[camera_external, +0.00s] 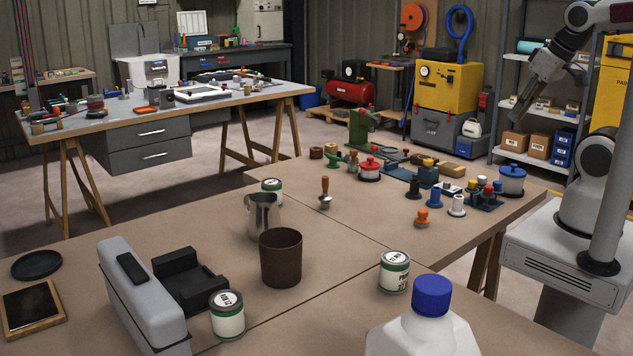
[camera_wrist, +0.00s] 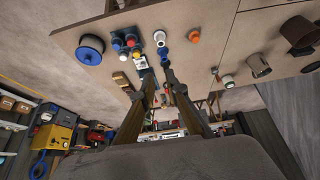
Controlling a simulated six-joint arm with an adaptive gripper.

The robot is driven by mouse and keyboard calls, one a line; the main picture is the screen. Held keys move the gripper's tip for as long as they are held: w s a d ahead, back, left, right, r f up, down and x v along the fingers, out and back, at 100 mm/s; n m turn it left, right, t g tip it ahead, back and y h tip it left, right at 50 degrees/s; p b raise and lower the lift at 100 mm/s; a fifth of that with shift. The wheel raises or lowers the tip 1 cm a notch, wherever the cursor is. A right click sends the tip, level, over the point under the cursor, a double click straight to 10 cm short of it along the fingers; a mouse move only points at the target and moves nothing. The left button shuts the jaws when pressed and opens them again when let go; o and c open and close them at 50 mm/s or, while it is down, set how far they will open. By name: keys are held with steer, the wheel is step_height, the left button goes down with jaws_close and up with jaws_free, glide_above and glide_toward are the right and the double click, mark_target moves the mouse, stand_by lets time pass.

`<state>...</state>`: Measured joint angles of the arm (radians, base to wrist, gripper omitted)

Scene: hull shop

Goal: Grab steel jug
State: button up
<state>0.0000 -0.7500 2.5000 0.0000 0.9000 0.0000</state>
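The steel jug (camera_external: 262,217) stands upright on the brown workbench, behind and left of a dark brown cup (camera_external: 281,258). In the wrist view the jug (camera_wrist: 259,66) is at the right, between the brown cup (camera_wrist: 299,33) and a small can (camera_wrist: 228,81). My gripper (camera_external: 518,113) is raised at the upper right of the external view, far from the jug. In the wrist view my gripper (camera_wrist: 159,74) shows two fingers with a gap between them, open and empty.
Paint cans (camera_external: 394,271) (camera_external: 228,314), a white bottle with a blue cap (camera_external: 432,296) and a grey case (camera_external: 141,295) stand on the near bench. A wooden-handled tool (camera_external: 325,194) stands right of the jug. A blue pot (camera_external: 512,179) and several small pieces crowd the bench's right end.

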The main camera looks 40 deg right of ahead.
steer(key=shift+w, duration=0.1)
steer(key=w+a+r+n+t, duration=0.1)
steer(key=w+a+n, duration=0.15)
steer(key=w, duration=0.75)
steer(key=w+a+r+n+t, duration=0.1)
steer(key=w+r+n+t, duration=0.15)
steer(key=w, duration=0.75)
steer(key=w+a+r+n+t, duration=0.1)
steer(key=w+a+n, duration=0.15)
steer(key=w, duration=0.85)
steer(key=w+a+f+n+y, duration=0.2)
steer(key=w+a+f+n, duration=0.1)
steer(key=w+a, duration=0.3)
steer(key=w+a+f+n+y, duration=0.25)
steer(key=w+a+n, duration=0.2)
steer(key=a, duration=0.25)
steer(key=a+f+n+g+y, duration=0.4)
steer(key=a+f+n, duration=0.5)
steer(key=a+f, duration=1)
steer(key=a+y, duration=0.2)
steer(key=a, duration=0.2)
steer(key=shift+w, duration=0.15)
steer(key=shift+a+y, duration=0.1)
steer(key=shift+y, duration=0.15)
